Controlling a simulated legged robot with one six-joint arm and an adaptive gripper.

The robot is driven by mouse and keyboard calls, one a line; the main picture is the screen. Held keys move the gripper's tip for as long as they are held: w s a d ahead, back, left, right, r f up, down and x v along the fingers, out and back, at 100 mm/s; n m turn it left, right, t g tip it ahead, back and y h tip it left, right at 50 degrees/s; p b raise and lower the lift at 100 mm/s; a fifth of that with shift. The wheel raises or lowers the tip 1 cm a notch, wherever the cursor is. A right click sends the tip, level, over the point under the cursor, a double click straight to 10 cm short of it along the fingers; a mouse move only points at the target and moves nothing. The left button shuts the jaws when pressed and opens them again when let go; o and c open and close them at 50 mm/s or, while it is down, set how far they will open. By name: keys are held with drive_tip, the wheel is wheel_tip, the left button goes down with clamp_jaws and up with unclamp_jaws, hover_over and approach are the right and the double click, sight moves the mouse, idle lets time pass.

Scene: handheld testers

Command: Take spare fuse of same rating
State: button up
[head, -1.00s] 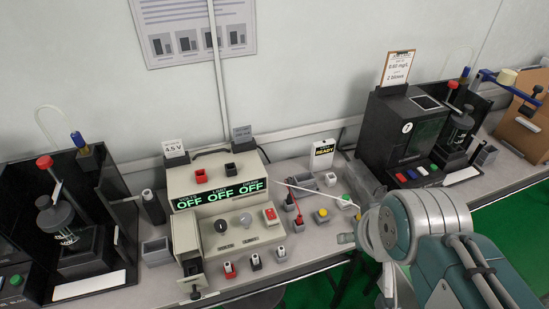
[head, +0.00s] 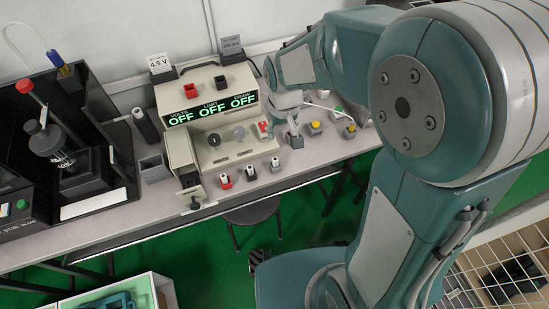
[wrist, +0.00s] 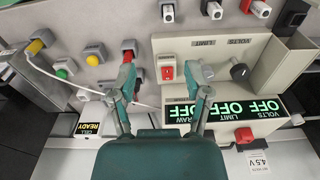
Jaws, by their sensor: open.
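I cannot make out a fuse or a fuse rating in either view. The beige power supply (head: 190,130) stands on the bench with its displays reading OFF; it also shows in the wrist view (wrist: 185,48). An open compartment (head: 188,178) with a dark inside sits at its left front corner; its contents are too small to tell. My gripper (head: 283,118) is at the supply's right side. In the wrist view my gripper (wrist: 167,80) is open and empty, its fingers spread above the bench and the supply's front, near the red rocker switch (wrist: 167,71).
Several plugs (head: 250,173) stand along the bench's front edge. Yellow and green buttons (wrist: 62,74) and a white lead lie beside the supply. A black-walled stirrer station (head: 75,150) is at left. A stool (head: 252,210) stands below the bench. My arm hides the right side.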

sight(275, 158)
drive_tip(key=shift+g, duration=0.3)
drive_tip(key=f, duration=0.1)
drive_tip(key=a+f, duration=0.1)
drive_tip(key=w+f, duration=0.1)
drive_tip(key=f, duration=0.1)
drive_tip(key=shift+a, duration=0.4)
drive_tip(key=f, duration=1)
drive_tip(key=shift+s+d+f, duration=0.1)
drive_tip(key=shift+s+f, duration=0.15)
drive_tip(key=shift+f, duration=0.05)
clamp_jaws()
